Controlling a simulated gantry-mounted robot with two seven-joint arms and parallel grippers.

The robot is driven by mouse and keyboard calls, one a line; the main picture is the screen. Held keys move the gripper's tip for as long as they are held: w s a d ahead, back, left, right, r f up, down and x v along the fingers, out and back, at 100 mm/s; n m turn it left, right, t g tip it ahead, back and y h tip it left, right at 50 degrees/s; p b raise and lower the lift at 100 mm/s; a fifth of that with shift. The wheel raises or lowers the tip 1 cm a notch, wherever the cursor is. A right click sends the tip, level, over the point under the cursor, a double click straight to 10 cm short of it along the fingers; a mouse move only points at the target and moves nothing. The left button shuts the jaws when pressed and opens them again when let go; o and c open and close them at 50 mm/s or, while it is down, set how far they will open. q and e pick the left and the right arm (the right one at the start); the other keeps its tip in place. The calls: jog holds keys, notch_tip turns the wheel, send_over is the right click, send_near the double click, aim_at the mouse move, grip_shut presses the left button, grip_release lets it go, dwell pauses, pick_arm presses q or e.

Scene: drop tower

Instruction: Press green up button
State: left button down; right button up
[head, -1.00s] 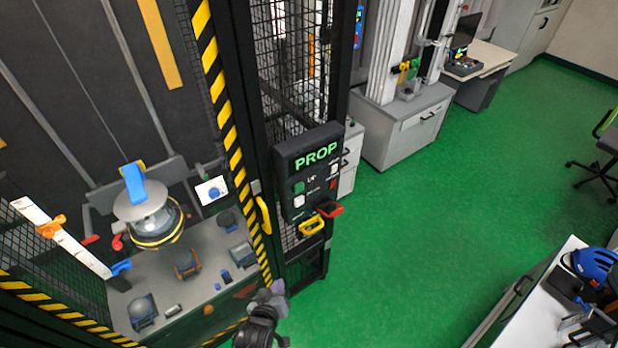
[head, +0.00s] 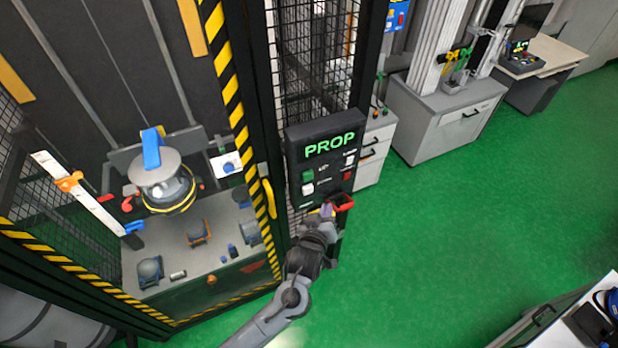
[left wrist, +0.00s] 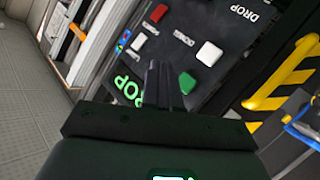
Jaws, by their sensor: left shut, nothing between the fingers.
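The green button (head: 308,176) sits on the left side of the dark control panel (head: 328,187), under the lit green PROP display (head: 330,145). A white button (head: 307,189) is just below it. In the left wrist view the panel appears turned over, with the green button (left wrist: 187,83) just right of the fingers. My left gripper (head: 326,211) is in front of the panel's lower edge, below the green button in the head view. Its fingers (left wrist: 161,78) are closed together and empty. They appear apart from the green button. My right gripper is out of view.
A red handle (head: 342,202) sits at the panel's lower right, close to my left gripper. A yellow door handle (head: 269,198) is on the striped cage to the left. The green floor (head: 450,240) to the right is open.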

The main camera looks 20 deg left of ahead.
aim_at(308, 176)
pick_arm(q)
jog(key=shift+a, duration=0.1)
jog(key=w+a+b, duration=0.3)
jog(key=w+a, duration=0.2)
jog(key=a, duration=0.1)
jog(key=shift+w+a+b, duration=0.25)
jog(key=shift+w+b, duration=0.05)
jog(key=shift+w, duration=0.05)
dwell(0.4)
dwell(0.5)
dwell(0.8)
jog(key=shift+w+a, duration=0.1)
jog(key=shift+a, duration=0.05)
dwell(0.6)
jog(key=shift+w+a, duration=0.25)
dwell(0.6)
